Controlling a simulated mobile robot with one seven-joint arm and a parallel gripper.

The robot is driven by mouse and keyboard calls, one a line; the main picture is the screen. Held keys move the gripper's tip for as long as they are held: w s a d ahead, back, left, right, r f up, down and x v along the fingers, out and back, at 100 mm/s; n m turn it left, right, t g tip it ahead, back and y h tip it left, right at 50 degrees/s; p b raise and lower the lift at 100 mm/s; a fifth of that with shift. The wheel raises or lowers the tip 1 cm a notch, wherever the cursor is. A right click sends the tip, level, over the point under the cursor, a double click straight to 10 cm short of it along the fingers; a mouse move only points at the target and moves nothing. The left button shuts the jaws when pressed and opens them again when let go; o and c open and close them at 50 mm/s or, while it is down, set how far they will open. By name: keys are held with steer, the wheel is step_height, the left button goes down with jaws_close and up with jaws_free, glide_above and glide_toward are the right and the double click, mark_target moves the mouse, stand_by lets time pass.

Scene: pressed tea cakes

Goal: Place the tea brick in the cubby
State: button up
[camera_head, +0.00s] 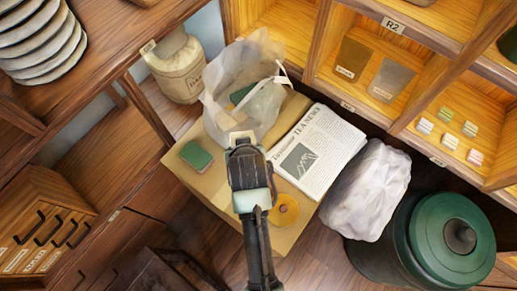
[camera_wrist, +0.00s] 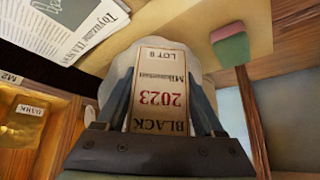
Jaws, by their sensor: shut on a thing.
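My gripper (camera_head: 243,140) is above the tan board in the head view, beside the open mouth of a clear plastic bag (camera_head: 222,75). In the wrist view my gripper (camera_wrist: 160,85) is shut on a tea brick (camera_wrist: 158,75) with a pale label reading "BLACK 2023" in dark and red print. The brick sits between both fingers; its far side is hidden. In the head view it is mostly hidden by my gripper. Wooden cubbies (camera_head: 335,80) stand at the upper right; one under the "R2" tag holds a brown brick (camera_head: 354,58) and a grey brick (camera_head: 391,80).
A crumpled pale bag (camera_head: 370,190) and a green lidded canister (camera_head: 440,238) stand at right. A cream jar (camera_head: 178,70) is at upper left.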

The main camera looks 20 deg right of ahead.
step_height(320, 180, down, 9)
steer(key=shift+d+f+b, duration=0.1)
steer(key=shift+f+b, duration=0.1)
steer(key=shift+b, duration=0.45)
steer(key=o, duration=1.5)
steer(key=shift+f, duration=0.1)
